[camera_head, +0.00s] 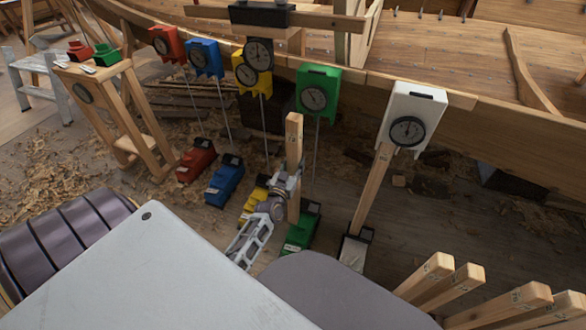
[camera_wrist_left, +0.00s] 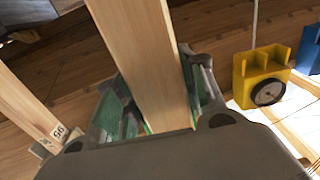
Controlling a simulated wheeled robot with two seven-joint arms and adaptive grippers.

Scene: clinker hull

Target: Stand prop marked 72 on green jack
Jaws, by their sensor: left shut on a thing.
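My left gripper (camera_head: 290,190) is shut on a wooden prop (camera_head: 294,140), which stands nearly upright in the head view. The prop also fills the middle of the left wrist view (camera_wrist_left: 143,60), between the fingers (camera_wrist_left: 160,95). I cannot read a number on it. The green jack (camera_head: 298,236) is on the floor under the hull, right at the prop's lower end. The gripper and prop partly cover that area, so I cannot tell whether the prop's foot touches the jack. My right gripper is not in view.
Red (camera_head: 196,160), blue (camera_head: 225,182) and yellow (camera_head: 252,203) jacks stand left of the green one. A green dial box (camera_head: 319,88) is on the hull above. Another prop (camera_head: 370,192) stands under the white dial box (camera_head: 415,105). Several props (camera_head: 465,288) rise at lower right.

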